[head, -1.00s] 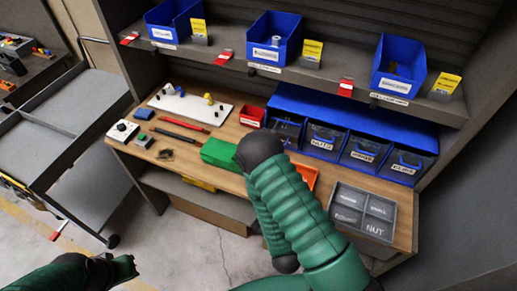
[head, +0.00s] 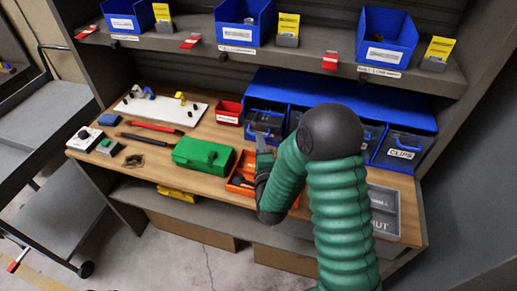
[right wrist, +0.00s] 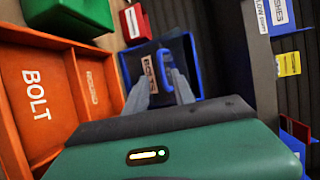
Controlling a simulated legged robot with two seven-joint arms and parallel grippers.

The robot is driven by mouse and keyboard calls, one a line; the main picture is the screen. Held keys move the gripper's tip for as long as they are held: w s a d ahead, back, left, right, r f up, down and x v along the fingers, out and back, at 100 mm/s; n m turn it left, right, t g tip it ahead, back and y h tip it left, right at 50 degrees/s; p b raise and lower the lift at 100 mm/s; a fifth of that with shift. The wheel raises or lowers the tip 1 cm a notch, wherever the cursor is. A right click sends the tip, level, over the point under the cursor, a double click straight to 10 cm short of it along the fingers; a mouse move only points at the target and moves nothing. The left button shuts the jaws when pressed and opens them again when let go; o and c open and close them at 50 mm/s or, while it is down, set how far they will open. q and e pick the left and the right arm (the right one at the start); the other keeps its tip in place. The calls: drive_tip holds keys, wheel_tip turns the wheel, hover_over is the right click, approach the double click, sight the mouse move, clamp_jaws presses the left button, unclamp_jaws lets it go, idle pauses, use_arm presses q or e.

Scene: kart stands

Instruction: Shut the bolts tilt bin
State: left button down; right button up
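The bolts tilt bin (head: 264,121) is the leftmost dark bin in the row under the blue housing. In the right wrist view its BOLTS label and blue handle (right wrist: 166,60) show just beyond my fingers. It seems tilted forward in the head view, but how far is hard to tell. My right gripper (head: 264,150) is just in front of and below this bin. My left gripper is out of view.
An orange tray (head: 234,186) and a green box (head: 203,154) lie left of my right gripper. A red bin (head: 229,112) stands beside the bolts bin. The shelf (head: 200,38) with blue bins overhangs the bench. My right arm hides the middle tilt bins.

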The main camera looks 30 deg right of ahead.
drive_tip(key=x, duration=0.3)
drive_tip(key=shift+w+d, duration=0.2)
drive_tip(key=shift+d, duration=0.1)
drive_tip(key=shift+a+r, duration=0.1)
drive_tip(key=shift+a, duration=0.2)
drive_tip(key=shift+c, duration=0.3)
clamp_jaws()
drive_tip(key=shift+s+d, duration=0.1)
idle(0.4)
